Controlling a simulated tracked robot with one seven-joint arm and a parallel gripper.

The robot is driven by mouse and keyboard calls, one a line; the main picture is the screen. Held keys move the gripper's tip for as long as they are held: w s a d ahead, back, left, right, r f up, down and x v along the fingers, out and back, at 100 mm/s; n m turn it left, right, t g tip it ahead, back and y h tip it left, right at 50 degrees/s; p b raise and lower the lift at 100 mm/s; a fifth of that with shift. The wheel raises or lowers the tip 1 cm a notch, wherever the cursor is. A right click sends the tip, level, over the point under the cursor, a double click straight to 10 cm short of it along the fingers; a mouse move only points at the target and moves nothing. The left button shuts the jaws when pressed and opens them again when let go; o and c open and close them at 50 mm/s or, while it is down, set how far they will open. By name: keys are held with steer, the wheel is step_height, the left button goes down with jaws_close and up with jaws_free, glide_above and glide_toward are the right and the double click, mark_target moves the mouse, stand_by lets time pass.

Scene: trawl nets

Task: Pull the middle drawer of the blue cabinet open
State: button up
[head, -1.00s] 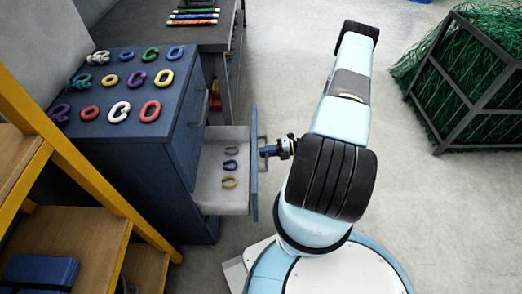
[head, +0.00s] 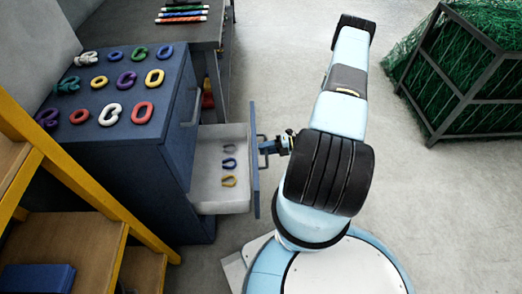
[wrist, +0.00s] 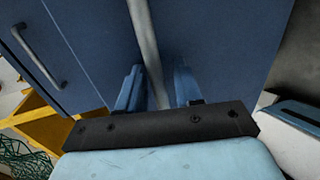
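The blue cabinet (head: 160,150) stands at the left. A drawer (head: 215,200) below its top one is pulled well out, and its pale tray shows several small rings inside. The drawer's blue front faces my gripper (head: 268,147) in the head view. In the wrist view the grey handle bar (wrist: 148,45) runs between the two blue fingers of my gripper (wrist: 158,88), close to both. My gripper appears shut on this handle. Another handle (wrist: 38,57) shows at the left of the wrist view. The lower cabinet front is hidden behind the open drawer.
Several coloured rings (head: 142,112) lie on the cabinet top. Yellow-railed wooden steps (head: 65,245) stand in front of it at the lower left. A workbench (head: 190,35) is behind. A framed crate of green net (head: 465,80) stands at the right. The floor between is clear.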

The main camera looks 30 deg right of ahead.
steer(key=shift+d, duration=0.1)
steer(key=v, duration=1.3)
steer(key=shift+s+d, duration=0.2)
steer(key=shift+d, duration=0.1)
